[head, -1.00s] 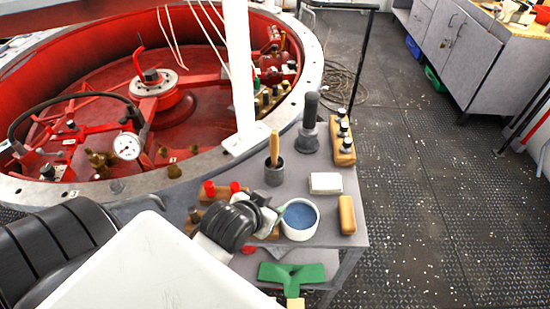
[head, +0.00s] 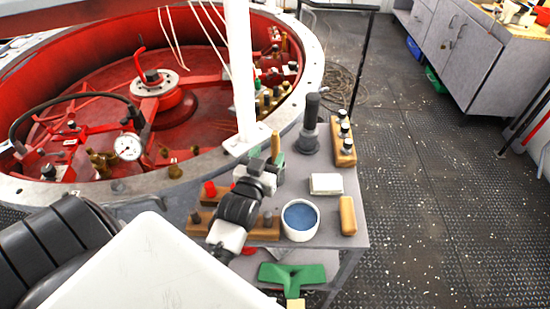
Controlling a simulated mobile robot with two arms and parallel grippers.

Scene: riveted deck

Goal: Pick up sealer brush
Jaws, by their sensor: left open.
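The sealer brush appears to be the upright wooden handle (head: 275,143) near the far left part of the small grey table. The dark cup it stands in is now mostly hidden behind my left gripper. My left gripper (head: 272,163) is open, with its fingers right at the handle's lower part. I cannot tell whether they touch it or stand around it. The brush's lower end is hidden. My right gripper is not in view.
On the table (head: 328,222) are a white bowl of blue stuff (head: 300,217), a white block (head: 326,184), a wooden block (head: 347,215), a dark upright tool (head: 310,130) and a wooden rack (head: 342,142). A green tool (head: 292,273) lies lower down. The red pit is behind left.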

